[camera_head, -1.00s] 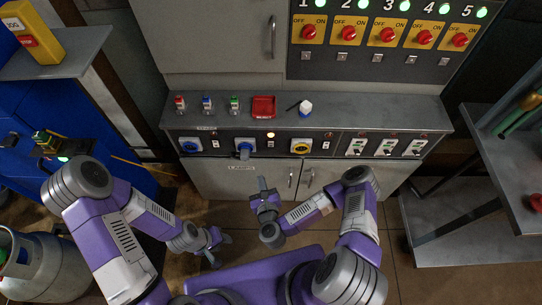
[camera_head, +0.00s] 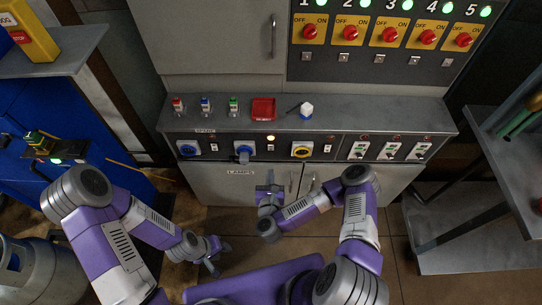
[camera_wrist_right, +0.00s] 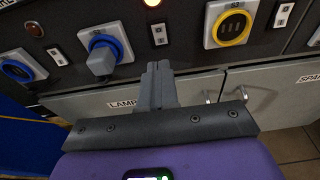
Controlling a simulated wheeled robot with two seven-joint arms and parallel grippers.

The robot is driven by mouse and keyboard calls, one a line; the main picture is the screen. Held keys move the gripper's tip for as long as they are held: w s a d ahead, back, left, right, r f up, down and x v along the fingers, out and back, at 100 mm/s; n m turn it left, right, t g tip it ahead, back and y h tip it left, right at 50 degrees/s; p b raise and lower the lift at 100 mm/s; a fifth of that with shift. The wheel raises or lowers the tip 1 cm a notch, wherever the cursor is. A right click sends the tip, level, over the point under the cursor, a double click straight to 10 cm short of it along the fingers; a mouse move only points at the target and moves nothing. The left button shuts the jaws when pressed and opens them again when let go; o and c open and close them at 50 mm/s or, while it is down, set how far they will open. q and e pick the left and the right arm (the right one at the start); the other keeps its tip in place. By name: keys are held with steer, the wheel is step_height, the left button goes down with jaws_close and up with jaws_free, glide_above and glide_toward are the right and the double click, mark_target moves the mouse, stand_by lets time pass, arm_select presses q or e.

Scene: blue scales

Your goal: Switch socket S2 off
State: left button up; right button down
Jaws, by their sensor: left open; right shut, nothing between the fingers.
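A row of sockets runs along the front of the grey counter. A blue socket with a grey plug in it (camera_head: 243,150) is second from the left; it also shows in the wrist view (camera_wrist_right: 100,55). A small white rocker switch (camera_head: 270,147) is to its right, under a lit amber lamp (camera_head: 270,137); the switch also shows in the wrist view (camera_wrist_right: 159,34). My left gripper (camera_head: 218,254) is open and empty, low and left.
Other sockets are an empty blue one (camera_head: 188,148) and a yellow-ringed one (camera_head: 302,149). A red tray (camera_head: 263,108) and small items stand on the counter (camera_head: 370,118). Red rotary switches (camera_head: 350,32) are above. A gas cylinder (camera_head: 30,268) stands lower left; a metal shelf is right.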

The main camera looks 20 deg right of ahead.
steer(key=x, duration=0.3)
steer(key=b+x, duration=0.1)
steer(key=x, duration=0.2)
steer(key=r+b+x, duration=0.1)
steer(key=x, duration=0.2)
steer(key=shift+w+d, duration=0.15)
steer(key=shift+w, duration=0.4)
arm_select(q)
step_height(320, 180, down, 2)
steer(key=shift+f, duration=0.25)
arm_select(e)
steer(key=shift+w+d+r+g+p, duration=0.15)
steer(key=shift+w+r+g+p, duration=0.15)
steer(key=shift+p, duration=0.35)
steer(key=shift+f, duration=0.15)
steer(key=shift+s, duration=0.25)
arm_select(q)
steer(key=r+p, duration=0.2)
steer(key=r, duration=0.1)
steer(key=s+r+p, duration=0.1)
steer(key=r, duration=0.1)
steer(key=shift+d, duration=0.3)
arm_select(e)
glide_toward(271, 147)
steer(key=r+v, duration=0.1)
steer(key=v, duration=0.6)
steer(key=shift+w+d+r, duration=0.2)
steer(key=shift+r, duration=0.05)
